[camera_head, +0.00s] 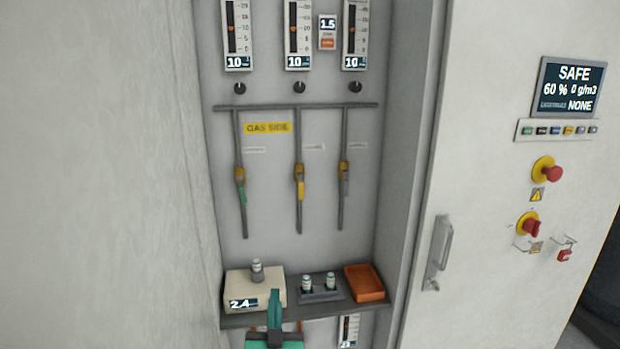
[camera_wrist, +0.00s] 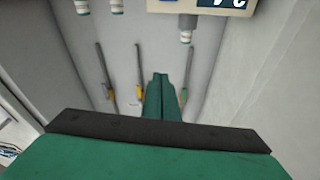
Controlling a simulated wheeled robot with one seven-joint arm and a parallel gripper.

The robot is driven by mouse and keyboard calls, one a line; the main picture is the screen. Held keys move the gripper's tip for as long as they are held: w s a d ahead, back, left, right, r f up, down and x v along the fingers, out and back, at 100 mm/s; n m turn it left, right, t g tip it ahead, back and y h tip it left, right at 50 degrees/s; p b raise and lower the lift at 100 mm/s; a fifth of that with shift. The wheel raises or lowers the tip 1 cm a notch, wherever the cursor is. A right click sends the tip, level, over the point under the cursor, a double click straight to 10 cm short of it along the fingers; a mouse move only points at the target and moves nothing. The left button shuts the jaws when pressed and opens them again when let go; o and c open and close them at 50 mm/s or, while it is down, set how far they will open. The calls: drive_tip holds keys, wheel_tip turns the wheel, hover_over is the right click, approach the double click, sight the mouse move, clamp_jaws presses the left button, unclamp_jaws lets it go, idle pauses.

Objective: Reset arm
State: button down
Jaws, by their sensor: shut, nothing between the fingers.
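My gripper (camera_head: 276,297) is green and stands at the bottom of the head view, in front of the dark shelf. In the wrist view the green fingers (camera_wrist: 161,80) are together, with nothing between them. They point toward the grey back panel with its pipes and valves. The rest of my arm is mostly out of the head view.
The shelf (camera_head: 250,320) also carries a small rack with two vials (camera_head: 321,290) and an orange tray (camera_head: 365,284). Above are three pipes with valves (camera_head: 299,182) and three flow meters (camera_head: 298,30). A cabinet door (camera_head: 440,150) with a handle stands at right, beside a panel reading SAFE (camera_head: 573,86).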

drive_tip(key=s+d+f+n+g, duration=0.1)
drive_tip(key=s+d+f, duration=0.2)
drive_tip(key=s+f, duration=0.8)
drive_tip(key=s+d+f+g, duration=0.1)
drive_tip(key=s+d+f, duration=0.3)
drive_tip(key=s+f, duration=0.65)
drive_tip(key=s+d+r+g+h, duration=0.1)
drive_tip(key=s, duration=1.4)
drive_tip(key=s+d+r+g, duration=0.1)
drive_tip(key=s+r+g, duration=0.1)
drive_tip(key=s, duration=1.3)
drive_tip(key=shift+s+d+r+h, duration=0.15)
drive_tip(key=shift+s+r+h, duration=0.1)
drive_tip(key=shift+s+h, duration=0.15)
